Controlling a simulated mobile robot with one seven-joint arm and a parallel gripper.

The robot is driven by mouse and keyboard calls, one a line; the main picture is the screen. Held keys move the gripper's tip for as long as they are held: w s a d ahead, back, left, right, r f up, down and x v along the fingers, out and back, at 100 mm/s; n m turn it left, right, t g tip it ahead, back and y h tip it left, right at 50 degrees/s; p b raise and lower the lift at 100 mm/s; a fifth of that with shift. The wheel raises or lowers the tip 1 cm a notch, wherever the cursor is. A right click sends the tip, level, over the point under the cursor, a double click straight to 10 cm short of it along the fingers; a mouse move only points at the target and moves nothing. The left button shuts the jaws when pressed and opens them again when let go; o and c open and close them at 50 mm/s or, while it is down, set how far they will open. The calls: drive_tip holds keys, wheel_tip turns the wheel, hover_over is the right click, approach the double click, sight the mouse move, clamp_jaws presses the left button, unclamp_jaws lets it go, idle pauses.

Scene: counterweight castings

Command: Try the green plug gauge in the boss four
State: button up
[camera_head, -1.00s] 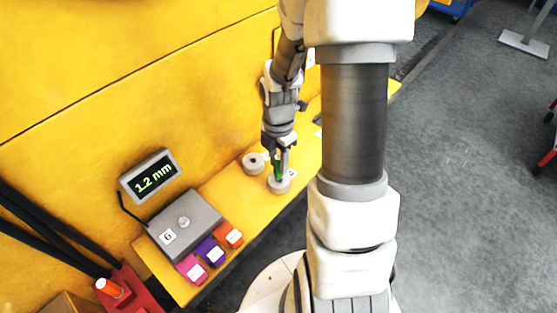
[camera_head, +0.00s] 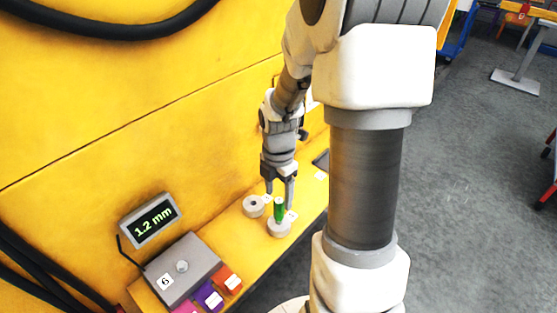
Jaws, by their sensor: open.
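The green plug gauge (camera_head: 279,209) stands upright at the middle of a round grey boss (camera_head: 279,229) on the yellow ledge. Its lower end is hidden by the boss rim, so I cannot tell how deep it sits. A small white tag lies beside this boss, its number too small to read. My gripper (camera_head: 279,196) points down, open, with its fingertips on either side of the gauge's upper part. I see a gap on each side of the gauge.
A second round boss (camera_head: 253,207) with a dark hole stands close to the left. A grey box (camera_head: 188,268), a display (camera_head: 149,219) reading 1.2 mm, and orange (camera_head: 229,279), purple (camera_head: 208,297) and pink blocks are at lower left. The yellow wall (camera_head: 110,120) rises behind.

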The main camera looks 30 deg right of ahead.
wheel_tip(320, 180, up, 13)
drive_tip(key=p, duration=0.1)
wheel_tip(320, 180, up, 12)
drive_tip(key=p, duration=1.1)
hover_over(279, 209)
drive_tip(key=w, duration=0.1)
drive_tip(key=shift+d, duration=0.25)
drive_tip(key=shift+w+f, duration=0.1)
idle(0.7)
wheel_tip(279, 209, down, 26)
drive_tip(key=b, duration=0.7)
drive_tip(key=shift+d+f+b, duration=0.1)
drive_tip(key=shift+f+b, duration=0.3)
drive_tip(key=shift+f, duration=2.3)
clamp_jaws()
